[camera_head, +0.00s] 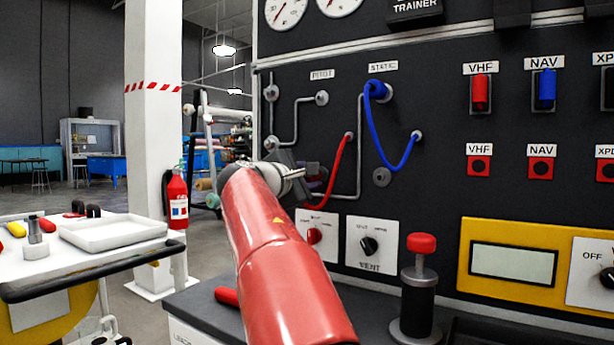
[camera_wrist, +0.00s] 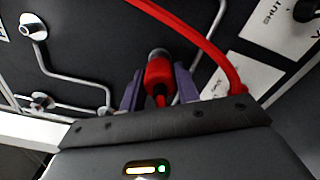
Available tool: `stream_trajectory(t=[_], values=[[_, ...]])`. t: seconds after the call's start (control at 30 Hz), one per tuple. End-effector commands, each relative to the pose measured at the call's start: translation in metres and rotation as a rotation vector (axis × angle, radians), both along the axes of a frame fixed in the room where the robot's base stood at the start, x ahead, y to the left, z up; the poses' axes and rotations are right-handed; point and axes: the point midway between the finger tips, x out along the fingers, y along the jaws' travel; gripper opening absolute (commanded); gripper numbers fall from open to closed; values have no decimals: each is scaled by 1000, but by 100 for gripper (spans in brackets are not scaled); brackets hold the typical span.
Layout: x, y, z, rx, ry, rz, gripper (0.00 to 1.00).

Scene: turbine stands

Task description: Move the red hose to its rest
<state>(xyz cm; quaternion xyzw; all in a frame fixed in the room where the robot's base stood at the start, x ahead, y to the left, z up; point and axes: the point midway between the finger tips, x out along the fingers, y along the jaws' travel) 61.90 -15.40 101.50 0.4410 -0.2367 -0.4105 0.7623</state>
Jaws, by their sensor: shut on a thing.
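My red arm hides part of the panel's lower left. I cannot tell which part is the hose's rest.
A blue hose (camera_head: 380,130) loops between two fittings right of the red hose. The PITOT fitting (camera_head: 322,97) has no hose on it. A round grey fitting (camera_head: 382,177) sits below. A red-topped pump (camera_head: 418,290) stands on the bench. A white tray cart (camera_head: 112,230) stands left.

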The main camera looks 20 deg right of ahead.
Motion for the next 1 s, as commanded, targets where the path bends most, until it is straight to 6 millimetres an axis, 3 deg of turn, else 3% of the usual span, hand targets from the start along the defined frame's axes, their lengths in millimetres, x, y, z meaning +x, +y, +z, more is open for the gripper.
stream_trajectory(t=[0.37,0.4,0.57,0.77,0.83,1.0], values=[[1,-6,5,-12,-5,-2,0],[1,-7,5,-12,-6,-3,36],[1,-6,4,-9,-4,-1,56],[2,-4,3,-6,-3,0,57],[2,-4,2,-5,-2,0,64],[2,-4,2,-5,-2,1,64]])
